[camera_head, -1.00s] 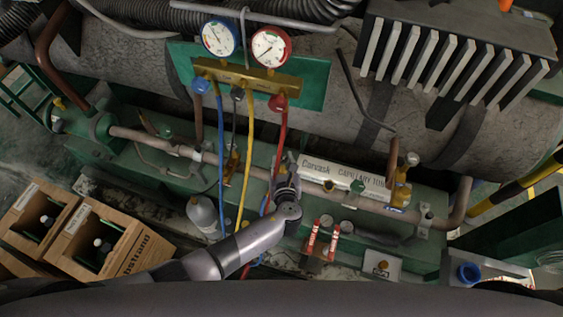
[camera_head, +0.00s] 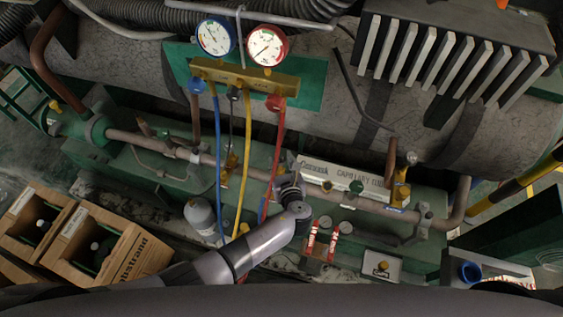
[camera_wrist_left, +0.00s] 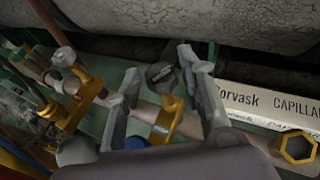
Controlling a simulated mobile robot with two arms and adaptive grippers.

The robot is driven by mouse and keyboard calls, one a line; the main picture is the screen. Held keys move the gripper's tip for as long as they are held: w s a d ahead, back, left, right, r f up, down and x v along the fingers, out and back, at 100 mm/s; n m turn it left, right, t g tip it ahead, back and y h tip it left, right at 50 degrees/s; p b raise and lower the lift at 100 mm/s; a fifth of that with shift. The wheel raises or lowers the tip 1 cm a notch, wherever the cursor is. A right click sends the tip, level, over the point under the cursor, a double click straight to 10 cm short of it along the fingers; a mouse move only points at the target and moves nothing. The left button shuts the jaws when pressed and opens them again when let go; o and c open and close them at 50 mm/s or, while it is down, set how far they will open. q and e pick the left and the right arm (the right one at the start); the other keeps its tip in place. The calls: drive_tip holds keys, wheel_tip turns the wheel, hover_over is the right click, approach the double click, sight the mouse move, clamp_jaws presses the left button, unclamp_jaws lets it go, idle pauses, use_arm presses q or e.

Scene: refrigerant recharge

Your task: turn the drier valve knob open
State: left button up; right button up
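My left gripper (camera_head: 290,178) is over the pipe in the head view, left of the white capillary tube box (camera_head: 345,174). In the left wrist view its two fingers (camera_wrist_left: 160,75) are spread apart. A dark grey knob (camera_wrist_left: 161,73) on a brass valve body (camera_wrist_left: 168,118) shows between them. I cannot tell whether the fingers touch the knob. The gripper hides this knob in the head view. No label marks it as the drier valve. Another brass valve with a grey knob (camera_wrist_left: 63,57) is to the left. My right gripper is not in view.
Blue, yellow and red hoses hang from the brass gauge manifold (camera_head: 245,78) just left of the gripper. Two red-and-white tubes (camera_head: 322,240) stand below right. A grey bottle (camera_head: 200,217) and wooden crates (camera_head: 140,257) are at the lower left.

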use_arm(q)
drive_tip(key=shift+o, duration=1)
drive_tip(key=shift+s, duration=0.25)
drive_tip(key=v, duration=1.1)
drive_tip(key=shift+s+r, duration=0.2)
drive_tip(key=shift+s, duration=0.05)
drive_tip(key=shift+d, duration=0.1)
